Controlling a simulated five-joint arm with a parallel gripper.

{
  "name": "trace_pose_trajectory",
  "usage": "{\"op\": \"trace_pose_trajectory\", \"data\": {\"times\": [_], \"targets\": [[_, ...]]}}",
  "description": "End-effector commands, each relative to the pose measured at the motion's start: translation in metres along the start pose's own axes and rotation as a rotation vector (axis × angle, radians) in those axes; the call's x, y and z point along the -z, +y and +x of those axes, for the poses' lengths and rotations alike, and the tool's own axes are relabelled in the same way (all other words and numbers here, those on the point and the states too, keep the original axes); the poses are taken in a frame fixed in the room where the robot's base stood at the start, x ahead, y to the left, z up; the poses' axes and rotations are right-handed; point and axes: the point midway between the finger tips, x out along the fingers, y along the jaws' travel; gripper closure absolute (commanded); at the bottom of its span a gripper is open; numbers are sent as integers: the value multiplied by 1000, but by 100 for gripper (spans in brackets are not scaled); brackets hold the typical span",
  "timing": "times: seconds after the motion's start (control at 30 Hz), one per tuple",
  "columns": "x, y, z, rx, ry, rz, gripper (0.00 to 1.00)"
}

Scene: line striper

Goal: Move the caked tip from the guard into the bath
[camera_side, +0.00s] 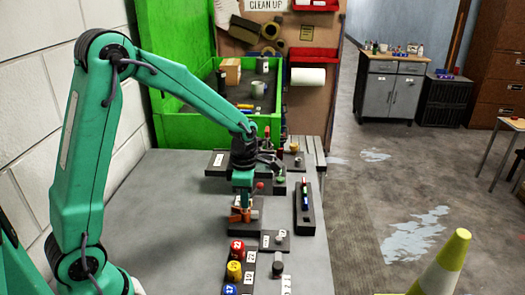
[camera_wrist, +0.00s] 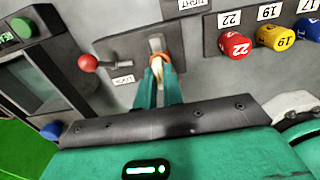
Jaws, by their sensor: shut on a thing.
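My gripper (camera_wrist: 158,78) points at a dark plate, its two green fingers close together. They are shut on a small cream and orange piece, which I take to be the caked tip (camera_wrist: 157,68). The piece touches or stands right against a grey upright block (camera_wrist: 156,44) on the plate, perhaps the guard; I cannot tell whether it is free of it. In the side view my gripper (camera_side: 241,204) is low over the bench, with orange (camera_side: 237,214) showing at its fingertips. I cannot tell for certain which thing is the bath.
A lever with a red ball knob (camera_wrist: 88,62) is close left of the fingers. Red (camera_side: 237,250), yellow (camera_side: 234,271) and blue numbered knobs stand nearer the camera. A green bin (camera_side: 180,125) stands behind. The bench's left part is clear.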

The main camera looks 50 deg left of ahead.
Motion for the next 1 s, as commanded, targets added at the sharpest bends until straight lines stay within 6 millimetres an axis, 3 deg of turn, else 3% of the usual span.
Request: {"op": "trace_pose_trajectory", "data": {"times": [0.53,1.0], "targets": [[0,0,-4,-1,0,0,100],[0,0,-20,0,0,0,100]]}}
